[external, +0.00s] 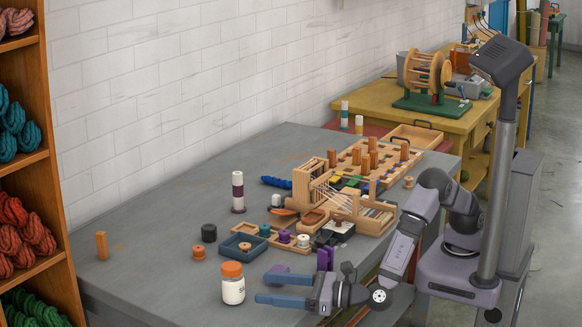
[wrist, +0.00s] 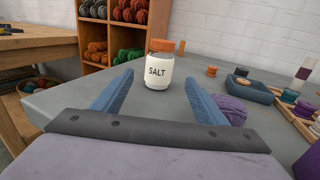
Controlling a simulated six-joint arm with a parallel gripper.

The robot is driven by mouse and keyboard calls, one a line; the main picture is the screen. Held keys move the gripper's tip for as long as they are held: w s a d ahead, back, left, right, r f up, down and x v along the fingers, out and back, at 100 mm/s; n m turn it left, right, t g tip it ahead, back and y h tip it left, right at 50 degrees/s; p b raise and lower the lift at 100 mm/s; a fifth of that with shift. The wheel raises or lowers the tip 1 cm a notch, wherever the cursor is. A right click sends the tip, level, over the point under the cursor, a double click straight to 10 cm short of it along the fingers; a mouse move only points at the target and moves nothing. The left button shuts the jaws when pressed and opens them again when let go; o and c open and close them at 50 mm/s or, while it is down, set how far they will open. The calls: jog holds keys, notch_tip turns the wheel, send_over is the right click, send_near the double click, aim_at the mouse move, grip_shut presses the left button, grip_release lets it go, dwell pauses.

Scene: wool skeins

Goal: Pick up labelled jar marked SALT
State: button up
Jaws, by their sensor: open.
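The SALT jar (external: 233,288) is white with an orange lid and stands upright near the front edge of the grey table. In the wrist view the jar (wrist: 158,68) shows its SALT label facing me, just beyond and between my fingertips. My gripper (external: 262,288) is open, low over the table to the right of the jar, with its blue fingers pointing at it. In the wrist view the two fingers of my gripper (wrist: 160,82) are spread wide with nothing between them. The jar appears apart from both fingers.
A purple yarn ball (wrist: 230,110) lies beside my right finger in the wrist view. A shelf of skeins (external: 25,160) stands at left.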

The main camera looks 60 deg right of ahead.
aim_at(233, 283)
jog(key=shift+x, duration=2.25)
jog(key=shift+r+p+x, duration=0.2)
jog(key=shift+p+x, duration=0.15)
jog(key=shift+x, duration=2.2)
jog(key=shift+a, duration=0.1)
jog(key=c, duration=1.3)
